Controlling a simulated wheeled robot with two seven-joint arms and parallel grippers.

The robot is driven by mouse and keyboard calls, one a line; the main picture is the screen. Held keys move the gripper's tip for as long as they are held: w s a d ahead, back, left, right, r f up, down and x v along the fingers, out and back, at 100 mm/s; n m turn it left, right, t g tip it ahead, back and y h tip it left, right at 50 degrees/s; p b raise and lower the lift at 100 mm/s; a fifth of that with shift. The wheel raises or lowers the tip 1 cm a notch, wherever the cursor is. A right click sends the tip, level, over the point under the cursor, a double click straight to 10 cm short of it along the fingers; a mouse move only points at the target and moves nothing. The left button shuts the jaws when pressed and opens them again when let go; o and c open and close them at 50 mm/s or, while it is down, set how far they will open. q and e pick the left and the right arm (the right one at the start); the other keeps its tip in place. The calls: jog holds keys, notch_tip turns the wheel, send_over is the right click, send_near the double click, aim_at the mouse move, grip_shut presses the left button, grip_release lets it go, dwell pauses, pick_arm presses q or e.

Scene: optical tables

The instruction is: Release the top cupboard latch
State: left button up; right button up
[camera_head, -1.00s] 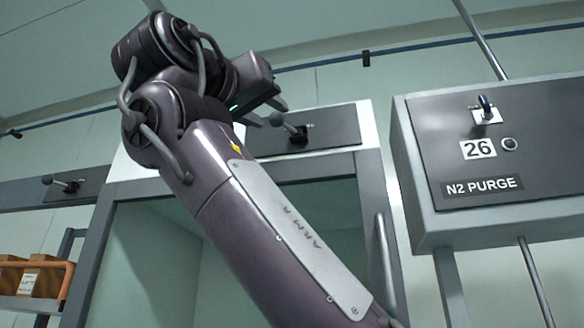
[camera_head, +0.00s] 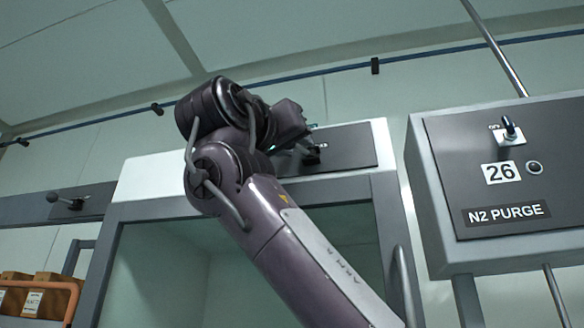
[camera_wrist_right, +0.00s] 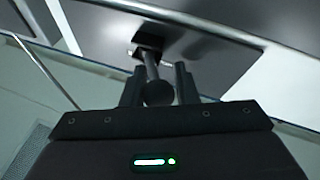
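The top cupboard latch is a dark lever (camera_head: 311,156) on a black panel (camera_head: 350,148) at the top of the light-framed cupboard; my right gripper (camera_head: 300,137) hides most of it in the head view. In the right wrist view the lever's round knob (camera_wrist_right: 158,93) sits between the two fingers of my right gripper (camera_wrist_right: 159,80), and its shaft runs up to a dark mount (camera_wrist_right: 148,45). The fingers lie close on both sides of the knob; whether they press on it I cannot tell. My left gripper is not in view.
A grey N2 PURGE box (camera_head: 490,185) with a toggle switch (camera_head: 509,128) stands right of the cupboard. Another lever latch (camera_head: 65,201) is at the left. Cardboard boxes (camera_head: 45,291) stand on a rack at lower left. A vertical handle (camera_head: 404,285) is at the cupboard's right.

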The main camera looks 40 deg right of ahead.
jog(key=shift+s, duration=0.1)
jog(key=c, duration=0.4)
jog(key=shift+s+d+f+n+t+y+b, duration=0.15)
jog(key=shift+n+t+y+b, duration=0.4)
jog(key=shift+t, duration=0.3)
jog(key=shift+s+a+f+n+t+y+b, duration=0.1)
jog(key=shift+n+t+y+b, duration=0.4)
jog(key=shift+t, duration=0.35)
jog(key=shift+s+d+r+n+t+y+b, duration=0.1)
jog(key=shift+s+d+n+t+y+b, duration=0.3)
jog(key=shift+n+t+y, duration=1.8)
jog(key=shift+s+d+r+n+t+y+b, duration=0.1)
jog(key=shift+s+d+n+t+y+b, duration=0.65)
jog(key=shift+y, duration=2.55)
jog(key=shift+s+a+r+n+t+y+p, duration=0.1)
jog(key=shift+s+n+t+y, duration=0.1)
jog(key=shift+n+t+y, duration=2.1)
jog(key=shift+d+g+y, duration=0.1)
jog(key=shift+g+y, duration=0.55)
jog(key=o, duration=0.7)
jog(key=shift+w+f, duration=0.1)
jog(key=shift+w, duration=0.05)
